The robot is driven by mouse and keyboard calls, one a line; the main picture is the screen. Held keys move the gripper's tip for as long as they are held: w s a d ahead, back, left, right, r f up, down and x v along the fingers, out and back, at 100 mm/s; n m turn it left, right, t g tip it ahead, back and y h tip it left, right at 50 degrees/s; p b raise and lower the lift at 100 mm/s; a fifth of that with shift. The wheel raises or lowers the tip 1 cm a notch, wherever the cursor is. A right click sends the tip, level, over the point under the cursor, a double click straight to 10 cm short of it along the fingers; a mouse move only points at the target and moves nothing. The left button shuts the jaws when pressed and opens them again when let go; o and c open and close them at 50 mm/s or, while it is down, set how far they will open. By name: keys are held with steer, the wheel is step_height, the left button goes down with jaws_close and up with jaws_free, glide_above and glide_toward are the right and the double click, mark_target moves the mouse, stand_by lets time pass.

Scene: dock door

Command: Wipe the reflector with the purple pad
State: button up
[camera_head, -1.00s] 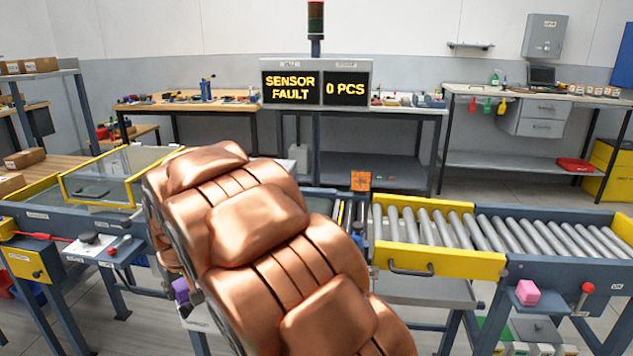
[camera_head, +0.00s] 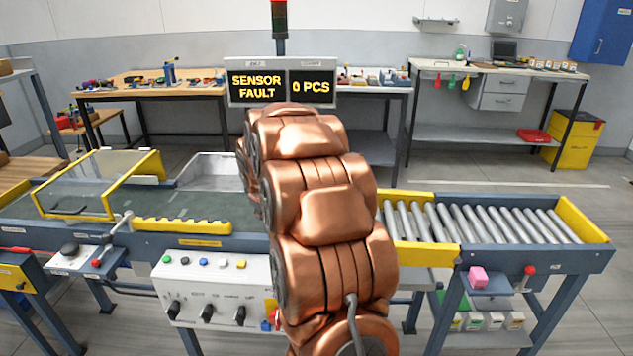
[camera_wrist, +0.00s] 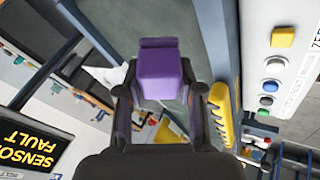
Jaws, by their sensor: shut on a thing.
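In the wrist view my gripper (camera_wrist: 160,97) is shut on the purple pad (camera_wrist: 160,72), a block held between its two dark fingers. The pad is in front of the conveyor's grey-green surface; I cannot tell whether it touches anything. In the head view my copper arm hides the gripper and the pad. I cannot make out the reflector in either view. The display (camera_head: 282,86) reads "SENSOR FAULT" and "0 PCS"; part of it also shows in the wrist view (camera_wrist: 30,148).
A control panel (camera_head: 215,290) with buttons and knobs is on the conveyor's front. A yellow toothed rail (camera_head: 183,226) runs along the belt edge. A clear guard (camera_head: 85,190) stands at left. Rollers (camera_head: 480,221) and a shelf with a pink block (camera_head: 477,277) are at right.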

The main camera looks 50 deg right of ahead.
steer(key=s+d, duration=0.1)
steer(key=d, duration=0.2)
steer(key=s+d+n+t, duration=0.1)
steer(key=s+d, duration=0.1)
steer(key=d, duration=0.2)
steer(key=s+d+f+n, duration=0.1)
steer(key=s+d, duration=0.1)
steer(key=d, duration=0.2)
steer(key=shift+d+f+h, duration=0.1)
steer(key=shift+d+h, duration=0.15)
steer(key=shift+h, duration=0.15)
steer(key=s+d, duration=0.1)
steer(key=s+d+n+t, duration=0.1)
steer(key=s+d, duration=0.1)
steer(key=s+d+n+t, duration=0.1)
steer(key=d, duration=0.1)
steer(key=shift+s+f, duration=0.15)
steer(key=shift+f, duration=0.1)
steer(key=shift+s+d+n+t, duration=0.5)
steer(key=shift+s+d+n, duration=0.2)
steer(key=shift+s+d, duration=0.35)
steer(key=shift+s, duration=0.1)
steer(key=shift+s+d+t+h, duration=0.15)
steer(key=shift+t+h, duration=0.15)
